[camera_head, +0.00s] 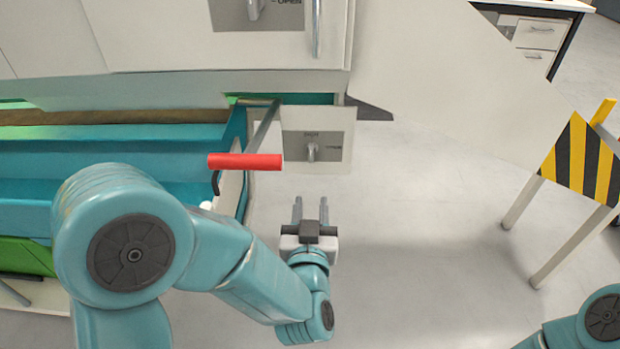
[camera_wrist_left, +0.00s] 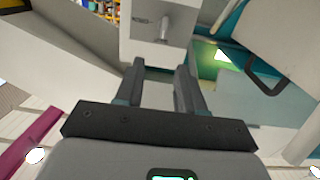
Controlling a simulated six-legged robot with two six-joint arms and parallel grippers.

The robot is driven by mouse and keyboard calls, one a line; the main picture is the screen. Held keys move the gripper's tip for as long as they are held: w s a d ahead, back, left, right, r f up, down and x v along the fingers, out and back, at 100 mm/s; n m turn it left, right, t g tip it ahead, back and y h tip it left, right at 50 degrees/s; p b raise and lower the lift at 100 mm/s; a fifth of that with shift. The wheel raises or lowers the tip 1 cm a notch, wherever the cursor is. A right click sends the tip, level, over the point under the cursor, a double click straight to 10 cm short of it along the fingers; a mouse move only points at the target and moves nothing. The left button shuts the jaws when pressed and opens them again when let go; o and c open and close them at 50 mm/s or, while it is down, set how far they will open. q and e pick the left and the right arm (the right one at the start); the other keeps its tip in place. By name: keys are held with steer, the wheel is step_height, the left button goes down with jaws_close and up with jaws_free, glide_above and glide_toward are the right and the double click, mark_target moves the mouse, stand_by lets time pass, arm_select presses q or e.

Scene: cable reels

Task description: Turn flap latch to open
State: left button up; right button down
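A small silver latch handle (camera_head: 311,151) sits on a grey plate on a white box face in the head view, with small lettering around it that is too small to read. A similar handle (camera_wrist_left: 165,27) shows at the top of the left wrist view, beyond the fingertips. My left gripper (camera_head: 310,210) is below the small latch in the head view, apart from it. In the left wrist view the gripper (camera_wrist_left: 160,78) has its fingers apart with nothing between them. A larger plate labelled OPEN (camera_head: 257,12) carries another handle at the top. My right gripper is out of view.
A red-handled crank (camera_head: 245,161) stands left of the small latch, beside the teal machine frame (camera_head: 120,135). A black-and-yellow striped barrier (camera_head: 583,158) stands at the right. Open grey floor (camera_head: 430,230) lies between the gripper and the barrier.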

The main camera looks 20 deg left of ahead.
mark_target(311, 150)
arm_select(q)
steer(key=x, duration=0.5)
steer(key=b+x, duration=0.1)
steer(key=x, duration=0.4)
steer(key=b+x, duration=0.1)
steer(key=x, duration=0.4)
steer(key=shift+s+a+r, duration=0.15)
steer(key=shift+a+r, duration=0.25)
steer(key=shift+w+a, duration=0.1)
steer(key=shift+w, duration=0.5)
jaws_close()
